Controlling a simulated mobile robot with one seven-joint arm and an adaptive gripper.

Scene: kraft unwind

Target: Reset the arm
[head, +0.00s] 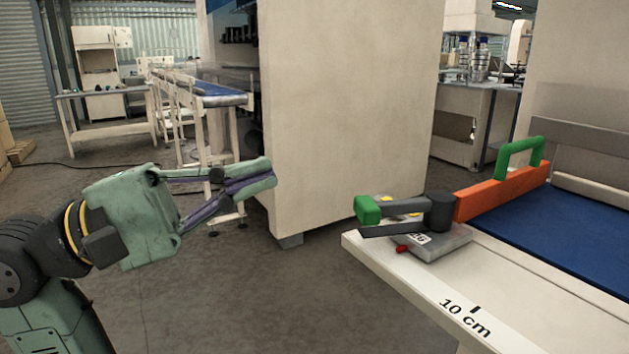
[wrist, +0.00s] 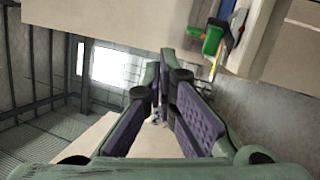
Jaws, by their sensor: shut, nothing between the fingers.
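My gripper (head: 270,172) is at the left in the head view, at the end of my green arm. Its fingers are shut with nothing between them, and they point right toward the large beige cabinet. The fingers also show in the wrist view (wrist: 165,68), close together with purple pads. The gripper is in free air, apart from the bench and the tool on it.
A beige bench (head: 400,285) with a blue surface (head: 560,235) stands at the right. On it is a tool with an orange bar (head: 505,190) and green handles. A large beige cabinet (head: 350,110) stands behind my gripper. A conveyor (head: 215,92) is further back. Floor is clear between arm and bench.

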